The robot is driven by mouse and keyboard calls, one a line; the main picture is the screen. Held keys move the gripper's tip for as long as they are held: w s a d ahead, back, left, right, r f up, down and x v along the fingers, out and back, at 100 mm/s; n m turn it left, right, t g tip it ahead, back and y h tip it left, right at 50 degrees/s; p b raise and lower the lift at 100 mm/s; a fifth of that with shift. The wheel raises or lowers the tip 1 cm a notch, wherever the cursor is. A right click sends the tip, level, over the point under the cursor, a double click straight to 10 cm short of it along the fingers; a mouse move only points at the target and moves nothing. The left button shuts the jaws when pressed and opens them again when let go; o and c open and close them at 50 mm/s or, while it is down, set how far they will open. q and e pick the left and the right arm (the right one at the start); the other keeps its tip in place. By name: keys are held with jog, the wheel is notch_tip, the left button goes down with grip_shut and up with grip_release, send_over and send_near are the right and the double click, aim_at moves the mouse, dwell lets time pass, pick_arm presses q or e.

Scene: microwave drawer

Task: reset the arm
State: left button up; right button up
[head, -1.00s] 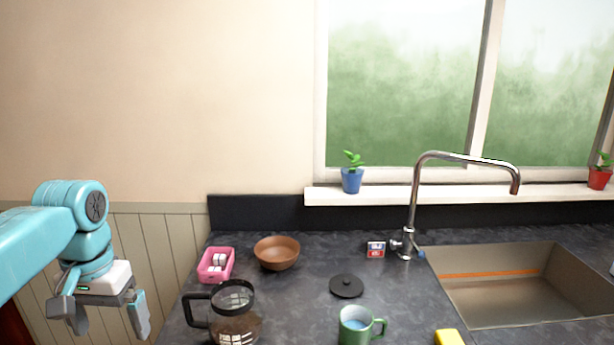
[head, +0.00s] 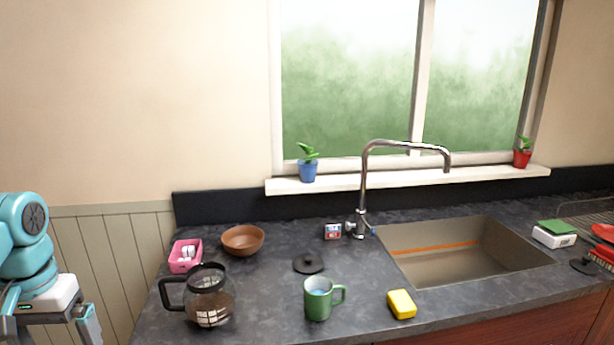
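My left gripper (head: 50,335) is at the lower left edge of the head view, left of the counter and apart from everything on it. Its right finger shows, and the lower and left parts are cut off by the picture edge. Nothing shows in the visible part of the gripper. My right gripper is not in view.
The dark counter (head: 265,300) holds a glass coffee pot (head: 209,301), pink box (head: 185,256), brown bowl (head: 242,240), black lid (head: 308,263), green mug (head: 318,299) and yellow sponge (head: 401,304). A sink (head: 500,265) with a tall faucet (head: 363,190) is at right. A scale (head: 554,235) stands beyond it.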

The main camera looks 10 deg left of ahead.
pick_arm(q)
jog(key=w+d+f+m+h, duration=0.1)
jog(key=w+d+f, duration=0.3)
jog(key=f, duration=0.5)
jog(key=w+d+f+m+h, duration=0.1)
jog(key=d+f, duration=0.4)
jog(key=f, duration=0.3)
jog(key=w+d+f+m, duration=0.1)
jog(key=w+d+f, duration=0.3)
jog(key=f, duration=0.5)
jog(key=s+d+f+h, duration=0.2)
jog(key=s+d+f, duration=0.3)
jog(key=d+f, duration=0.45)
jog(key=s+d+f, duration=0.4)
jog(key=s, duration=0.2)
jog(key=s+d+f+n, duration=0.1)
jog(key=s+d+f, duration=0.3)
jog(key=s, duration=0.3)
jog(key=shift+s+f, duration=0.25)
jog(key=shift+f, duration=0.45)
